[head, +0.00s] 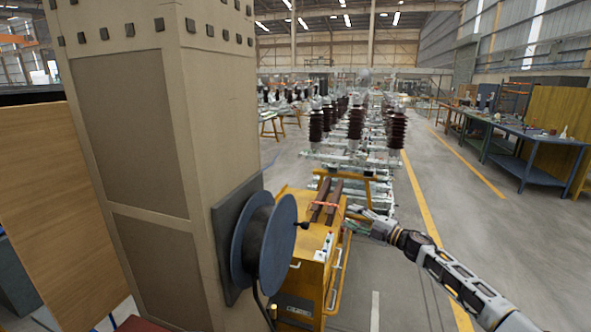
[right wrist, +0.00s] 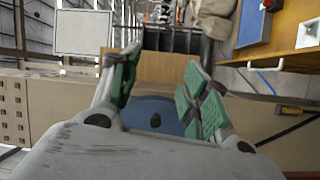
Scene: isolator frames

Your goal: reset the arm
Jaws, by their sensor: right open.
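My right arm reaches in from the lower right in the head view. Its gripper (head: 360,215) is beside the upper right side of the yellow cart (head: 302,262). In the right wrist view, the two green-padded fingers (right wrist: 160,85) are spread apart with nothing held between them. A blue reel (right wrist: 153,112) shows behind the gap between the fingers. My left gripper is not in view.
The blue reel (head: 264,245) is mounted on a large beige pillar (head: 160,150) at the left. Frames with brown isolators (head: 355,125) stand behind the cart. A blue workbench (head: 520,145) is at the right. The floor right of the cart is clear.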

